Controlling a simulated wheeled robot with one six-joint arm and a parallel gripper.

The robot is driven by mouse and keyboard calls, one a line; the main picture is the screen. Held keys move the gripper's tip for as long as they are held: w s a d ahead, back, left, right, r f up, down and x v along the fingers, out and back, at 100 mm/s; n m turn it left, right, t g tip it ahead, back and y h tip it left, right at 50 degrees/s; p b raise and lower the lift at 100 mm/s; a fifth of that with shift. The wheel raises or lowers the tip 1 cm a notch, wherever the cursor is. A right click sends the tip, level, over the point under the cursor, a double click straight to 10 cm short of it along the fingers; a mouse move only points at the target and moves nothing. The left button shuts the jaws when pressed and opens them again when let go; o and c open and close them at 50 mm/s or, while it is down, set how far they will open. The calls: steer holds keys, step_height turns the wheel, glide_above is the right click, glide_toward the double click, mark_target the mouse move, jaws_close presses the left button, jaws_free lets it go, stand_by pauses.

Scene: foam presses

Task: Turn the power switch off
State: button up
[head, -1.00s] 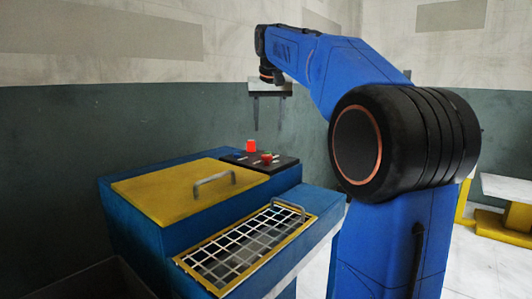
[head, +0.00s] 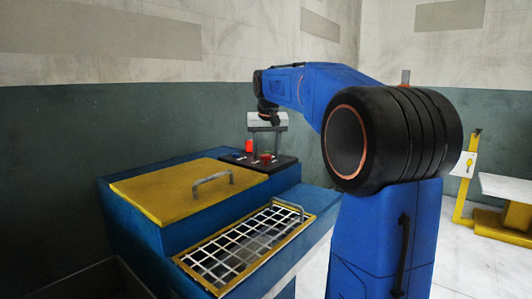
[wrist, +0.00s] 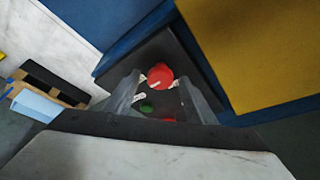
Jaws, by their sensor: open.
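The black control panel (head: 285,162) sits at the back of the blue machine, and it also shows in the wrist view (wrist: 178,48). On it, the wrist view shows a round red knob (wrist: 160,75) with a pale bar, a green button (wrist: 146,106) and a partly hidden red part (wrist: 168,120). Which control is the power switch is not certain. My gripper (head: 265,150) is open just above the panel. In the wrist view, my gripper's fingertips (wrist: 159,80) appear on either side of the red knob; contact cannot be told.
A bright red block (head: 249,146) stands at the panel's back left. The yellow lid (head: 160,195) with a grey handle lies in front of the panel. A yellow-framed wire grid (head: 235,255) is nearer. Yellow equipment (head: 500,222) stands far right.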

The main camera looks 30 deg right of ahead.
steer(key=shift+c, duration=0.3)
steer(key=c, duration=1)
steer(key=shift+o, duration=0.2)
